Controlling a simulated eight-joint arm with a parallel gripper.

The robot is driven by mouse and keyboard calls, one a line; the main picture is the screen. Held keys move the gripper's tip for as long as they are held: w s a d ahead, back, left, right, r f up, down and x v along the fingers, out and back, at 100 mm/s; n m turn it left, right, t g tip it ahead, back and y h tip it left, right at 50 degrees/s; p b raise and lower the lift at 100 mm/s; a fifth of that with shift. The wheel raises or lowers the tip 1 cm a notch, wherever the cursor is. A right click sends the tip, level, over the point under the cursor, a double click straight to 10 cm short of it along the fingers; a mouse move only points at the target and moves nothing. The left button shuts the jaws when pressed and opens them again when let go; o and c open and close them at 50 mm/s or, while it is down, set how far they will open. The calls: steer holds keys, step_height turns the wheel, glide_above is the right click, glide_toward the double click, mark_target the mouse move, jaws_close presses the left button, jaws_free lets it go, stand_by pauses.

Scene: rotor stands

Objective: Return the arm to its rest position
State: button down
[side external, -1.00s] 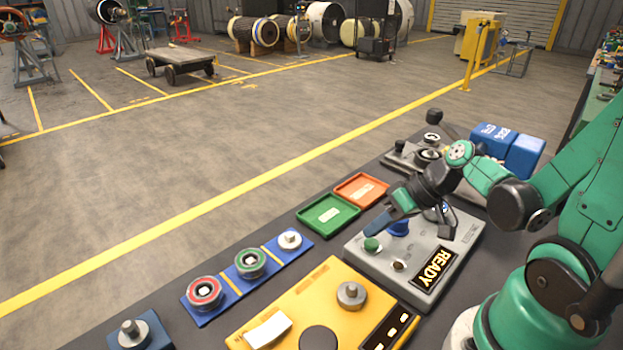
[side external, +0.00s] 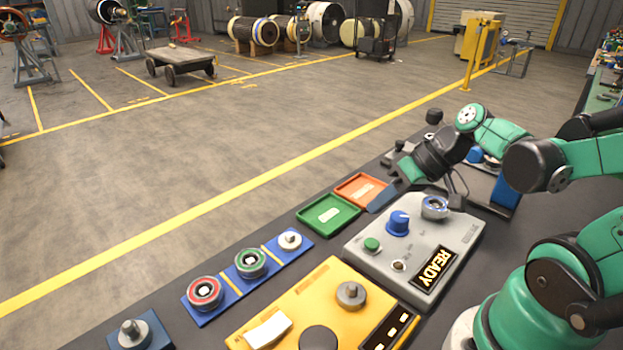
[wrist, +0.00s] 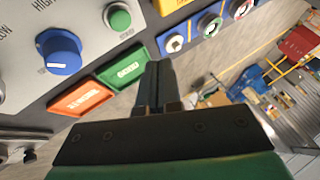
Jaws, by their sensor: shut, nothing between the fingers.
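My gripper (side external: 385,193) is in the air over the far side of the bench, near the orange tray, in the side external view. In the wrist view my gripper (wrist: 158,65) shows its two dark fingers together with nothing between them. It is apart from the grey control box (side external: 420,240), which has a blue knob (side external: 398,223), a green button (side external: 372,244) and a lit READY display (side external: 434,269). The blue knob (wrist: 58,50) and the green button (wrist: 117,17) also show in the wrist view.
A green tray (side external: 328,226) and an orange tray (side external: 347,186) lie beside the control box. A blue rack (side external: 229,284) holds red, green and white rotors. My arm partly hides items at the back right. The floor beyond the bench is open.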

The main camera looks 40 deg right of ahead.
stand_by(0.4)
steer(key=shift+w+a+g+h, duration=0.2)
steer(key=shift+a+g+h, duration=0.1)
steer(key=shift+a+h, duration=0.25)
steer(key=w+a+r+t+h, duration=0.1)
steer(key=w+a+r+n+h, duration=0.1)
steer(key=a+r+h, duration=0.1)
steer(key=shift+r+n+t, duration=0.1)
steer(key=shift+n+t, duration=0.2)
steer(key=shift+t, duration=0.1)
steer(key=d+r+m+g, duration=0.2)
steer(key=m+g, duration=0.1)
steer(key=m, duration=0.6)
steer(key=s+d+r+m+g, duration=0.1)
steer(key=m+g, duration=0.3)
steer(key=m, duration=0.5)
steer(key=shift+s+d+r, duration=0.25)
steer(key=shift+d+r, duration=0.5)
steer(key=shift+d, duration=0.05)
